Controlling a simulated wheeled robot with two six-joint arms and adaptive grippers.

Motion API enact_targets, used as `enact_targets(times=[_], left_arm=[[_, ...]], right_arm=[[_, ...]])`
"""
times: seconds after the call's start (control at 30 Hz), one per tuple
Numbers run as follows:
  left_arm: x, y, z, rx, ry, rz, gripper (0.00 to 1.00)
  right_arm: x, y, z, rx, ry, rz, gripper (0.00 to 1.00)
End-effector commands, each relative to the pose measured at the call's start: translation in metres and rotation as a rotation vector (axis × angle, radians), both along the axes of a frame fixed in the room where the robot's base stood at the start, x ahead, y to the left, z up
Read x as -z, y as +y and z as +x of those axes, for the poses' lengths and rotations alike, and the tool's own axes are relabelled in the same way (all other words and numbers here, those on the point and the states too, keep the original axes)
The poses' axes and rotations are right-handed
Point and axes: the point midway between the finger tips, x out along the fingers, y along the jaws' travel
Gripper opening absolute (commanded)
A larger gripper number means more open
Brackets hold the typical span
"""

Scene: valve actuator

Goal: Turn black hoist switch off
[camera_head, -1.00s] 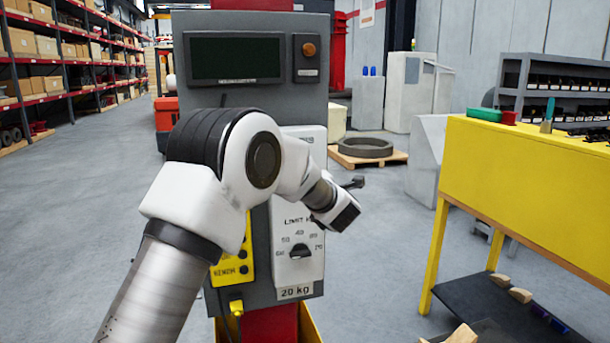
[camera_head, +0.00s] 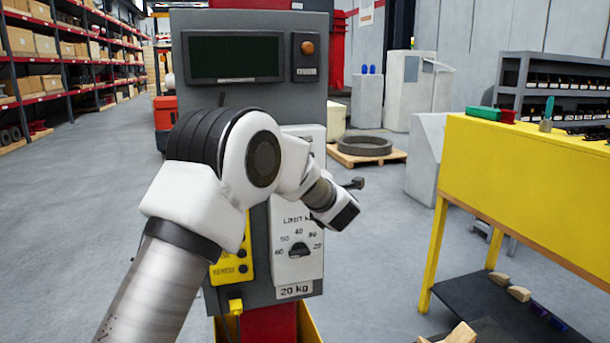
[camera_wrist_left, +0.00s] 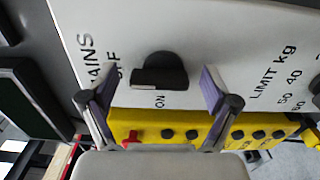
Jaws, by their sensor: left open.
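My right gripper is not in view.
A LIMIT kg dial (camera_head: 299,250) sits lower on the same panel. A yellow button box (camera_wrist_left: 190,130) lies close below the fingers in the wrist view. A dark screen (camera_head: 235,57) is above. A yellow workbench (camera_head: 520,180) stands to the right, with open floor between.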

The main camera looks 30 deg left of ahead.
Motion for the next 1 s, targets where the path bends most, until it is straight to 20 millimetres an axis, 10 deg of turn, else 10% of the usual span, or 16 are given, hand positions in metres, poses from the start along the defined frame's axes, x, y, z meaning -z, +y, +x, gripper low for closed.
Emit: enact_targets(times=[0.6,1.0], left_arm=[[0.000,-0.085,-0.071,0.002,0.001,0.003,0.88],[0.000,-0.092,-0.077,0.000,0.000,0.000,0.88]], right_arm=[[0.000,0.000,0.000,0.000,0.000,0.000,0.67],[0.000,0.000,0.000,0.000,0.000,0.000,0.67]])
